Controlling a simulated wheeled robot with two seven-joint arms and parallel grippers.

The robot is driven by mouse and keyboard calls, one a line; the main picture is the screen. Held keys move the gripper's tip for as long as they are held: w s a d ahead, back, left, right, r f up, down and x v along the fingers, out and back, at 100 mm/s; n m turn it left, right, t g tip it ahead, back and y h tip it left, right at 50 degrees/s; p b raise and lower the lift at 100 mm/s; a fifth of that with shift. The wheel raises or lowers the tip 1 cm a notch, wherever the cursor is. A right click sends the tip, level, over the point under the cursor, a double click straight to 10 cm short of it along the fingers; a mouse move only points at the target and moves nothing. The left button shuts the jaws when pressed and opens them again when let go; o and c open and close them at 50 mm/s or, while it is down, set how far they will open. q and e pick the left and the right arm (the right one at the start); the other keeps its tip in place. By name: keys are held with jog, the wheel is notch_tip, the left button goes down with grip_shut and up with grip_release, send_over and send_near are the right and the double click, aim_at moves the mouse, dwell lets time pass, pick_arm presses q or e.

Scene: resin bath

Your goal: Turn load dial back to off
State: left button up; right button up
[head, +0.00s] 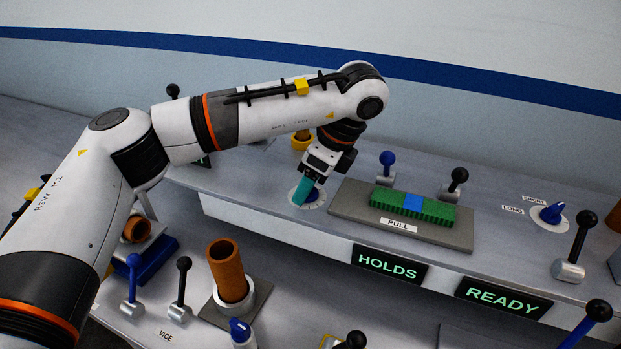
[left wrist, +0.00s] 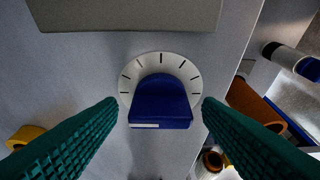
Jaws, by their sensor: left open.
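The load dial is a blue knob (left wrist: 160,103) on a round white plate (left wrist: 160,62) with black tick marks, seen in the left wrist view. In the head view its plate (head: 318,199) shows on the upper bench, and the knob is mostly hidden by my gripper. My left gripper (left wrist: 158,122) is open. Its green ribbed fingers stand on either side of the knob, with a visible gap on each side. In the head view the left gripper (head: 304,196) points down over the dial. My right gripper is not in view.
Right of the dial, a grey plate (head: 345,205) bears a green block (head: 440,210) and a PULL label. A second blue dial (head: 551,213) sits farther right. Lit signs read HOLDS (head: 389,263) and READY (head: 503,297). A brown tube (head: 228,270) and several levers stand below.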

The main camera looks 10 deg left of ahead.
pick_arm(q)
jog(key=v, duration=1.2)
